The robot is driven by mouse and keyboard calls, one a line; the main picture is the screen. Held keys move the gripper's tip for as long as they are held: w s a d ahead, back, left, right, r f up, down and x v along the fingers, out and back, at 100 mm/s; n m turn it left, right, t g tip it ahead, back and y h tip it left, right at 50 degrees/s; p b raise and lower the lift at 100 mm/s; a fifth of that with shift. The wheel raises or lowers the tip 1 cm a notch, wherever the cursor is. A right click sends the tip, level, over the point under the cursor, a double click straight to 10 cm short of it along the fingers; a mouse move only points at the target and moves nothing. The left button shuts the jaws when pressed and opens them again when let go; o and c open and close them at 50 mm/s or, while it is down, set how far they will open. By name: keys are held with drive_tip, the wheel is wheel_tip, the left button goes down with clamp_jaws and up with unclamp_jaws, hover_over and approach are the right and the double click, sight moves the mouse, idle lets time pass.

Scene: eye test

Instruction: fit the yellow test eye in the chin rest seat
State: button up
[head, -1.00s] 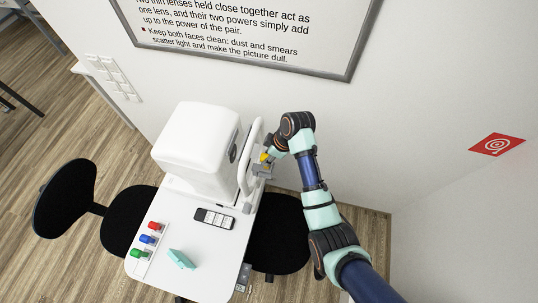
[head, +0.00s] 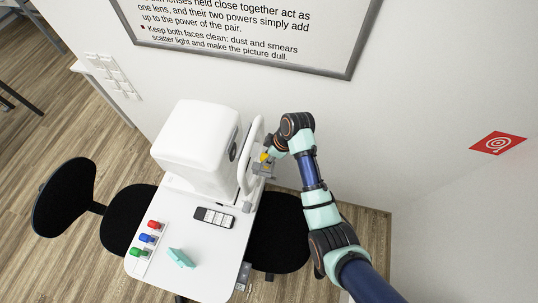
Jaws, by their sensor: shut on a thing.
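The yellow test eye (head: 264,157) is small in the head view, at the right side of the white eye-test machine (head: 196,148). My gripper (head: 268,160) is shut on it, by the white chin rest frame (head: 249,160). A grey part (head: 263,171), perhaps the chin rest seat, shows just below the yellow test eye. I cannot tell whether the test eye touches it or is in it. My gripper's fingers are small and partly hidden by my wrist.
Red (head: 154,225), blue (head: 147,238) and green (head: 139,252) test eyes stand at the left edge of the white table (head: 205,278). Black chairs (head: 128,222) stand at both sides.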

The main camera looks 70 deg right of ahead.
drive_tip(key=o, duration=0.9)
drive_tip(key=shift+o, duration=0.2)
drive_tip(key=v, duration=0.7)
drive_tip(key=shift+r, duration=0.25)
drive_tip(key=shift+s, duration=0.1)
